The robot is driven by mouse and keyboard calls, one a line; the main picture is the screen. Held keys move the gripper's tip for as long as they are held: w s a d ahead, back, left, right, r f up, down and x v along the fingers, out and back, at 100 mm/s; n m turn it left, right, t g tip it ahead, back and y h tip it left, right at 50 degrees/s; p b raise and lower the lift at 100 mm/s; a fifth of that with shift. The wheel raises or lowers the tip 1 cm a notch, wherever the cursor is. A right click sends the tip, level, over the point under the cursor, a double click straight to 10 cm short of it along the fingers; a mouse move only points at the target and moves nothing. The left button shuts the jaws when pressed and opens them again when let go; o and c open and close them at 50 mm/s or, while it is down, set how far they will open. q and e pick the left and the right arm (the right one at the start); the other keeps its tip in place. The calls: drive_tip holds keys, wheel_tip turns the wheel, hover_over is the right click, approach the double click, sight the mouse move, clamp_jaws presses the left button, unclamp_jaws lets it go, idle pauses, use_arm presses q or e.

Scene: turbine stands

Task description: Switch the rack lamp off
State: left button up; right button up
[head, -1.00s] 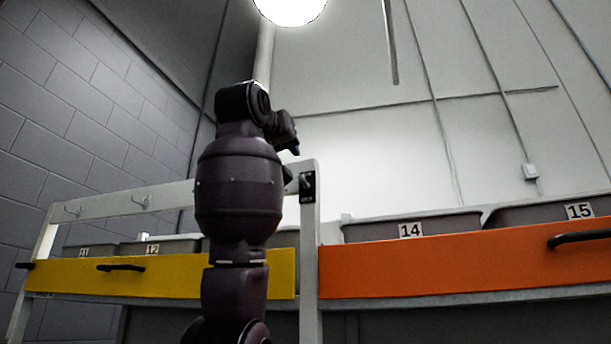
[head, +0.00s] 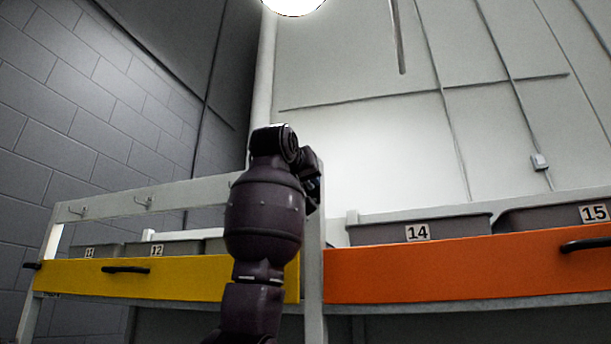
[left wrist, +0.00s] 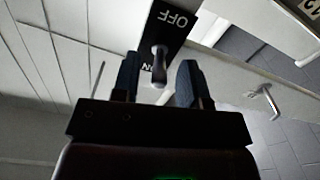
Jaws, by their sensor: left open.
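The lamp (head: 293,4) glows bright white at the top edge of the head view. The switch plate (left wrist: 181,20) shows in the left wrist view, dark with upside-down OFF and ON lettering. Its toggle lever (left wrist: 159,68) sticks out over the ON end. My left gripper (left wrist: 160,62) is open, with one finger on each side of the lever and not closed on it. In the head view the left gripper (head: 313,188) is at the rack's upright post, mostly hidden by my arm. The switch is hidden there. My right gripper is not in view.
The rack has a yellow front panel (head: 80,277) and an orange one (head: 450,268), both with black handles. Grey bins stand behind them, including bin 14 (head: 380,232). Hooks (head: 143,203) hang on the left rail.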

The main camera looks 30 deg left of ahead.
use_arm(q)
drive_tip(key=shift+w, duration=0.35)
drive_tip(key=shift+s, duration=0.1)
drive_tip(key=shift+c, duration=0.6)
clamp_jaws()
